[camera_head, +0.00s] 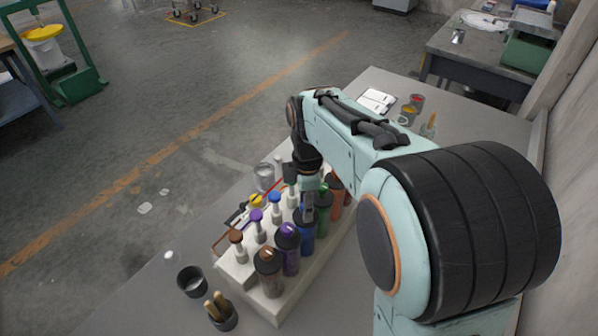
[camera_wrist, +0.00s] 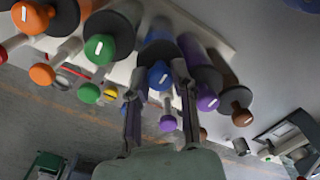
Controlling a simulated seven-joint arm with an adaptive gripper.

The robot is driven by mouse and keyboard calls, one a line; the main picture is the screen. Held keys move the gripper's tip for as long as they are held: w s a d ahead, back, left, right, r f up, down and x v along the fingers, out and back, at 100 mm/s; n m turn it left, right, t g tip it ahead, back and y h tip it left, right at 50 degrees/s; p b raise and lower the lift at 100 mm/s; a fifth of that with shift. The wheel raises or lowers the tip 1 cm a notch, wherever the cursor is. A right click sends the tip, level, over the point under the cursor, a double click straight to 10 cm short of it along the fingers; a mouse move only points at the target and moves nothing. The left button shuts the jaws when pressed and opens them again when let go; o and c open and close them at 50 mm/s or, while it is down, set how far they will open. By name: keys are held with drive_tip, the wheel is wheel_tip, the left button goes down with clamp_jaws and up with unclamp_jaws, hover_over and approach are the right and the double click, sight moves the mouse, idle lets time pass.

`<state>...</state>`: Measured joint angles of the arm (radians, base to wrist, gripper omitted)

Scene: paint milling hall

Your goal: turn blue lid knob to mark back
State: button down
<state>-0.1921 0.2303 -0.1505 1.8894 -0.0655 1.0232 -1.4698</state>
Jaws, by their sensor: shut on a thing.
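The blue jar (camera_head: 304,238) stands in the front row of the white rack, with a dark lid partly hidden by my gripper (camera_head: 308,205). In the wrist view its blue lid knob (camera_wrist: 160,75) sits between the two fingers of my gripper (camera_wrist: 160,88), with the dark lid behind it. A short white mark shows on the knob, slanted in the picture. My gripper is shut on this knob. In the head view the knob is hidden by the fingers, so its mark cannot be seen there.
Green (camera_wrist: 100,49), purple (camera_wrist: 207,98), brown (camera_wrist: 242,117) and orange (camera_wrist: 30,18) lid knobs stand close on both sides. The white rack (camera_head: 285,303) also holds a row of smaller knobbed items. A black cup (camera_head: 191,281) and a brush pot (camera_head: 222,318) stand nearby.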

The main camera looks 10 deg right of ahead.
drive_tip(key=c, duration=0.9)
unclamp_jaws()
drive_tip(key=shift+r, duration=0.1)
wheel_tip(320, 180, up, 12)
drive_tip(key=shift+f, duration=0.1)
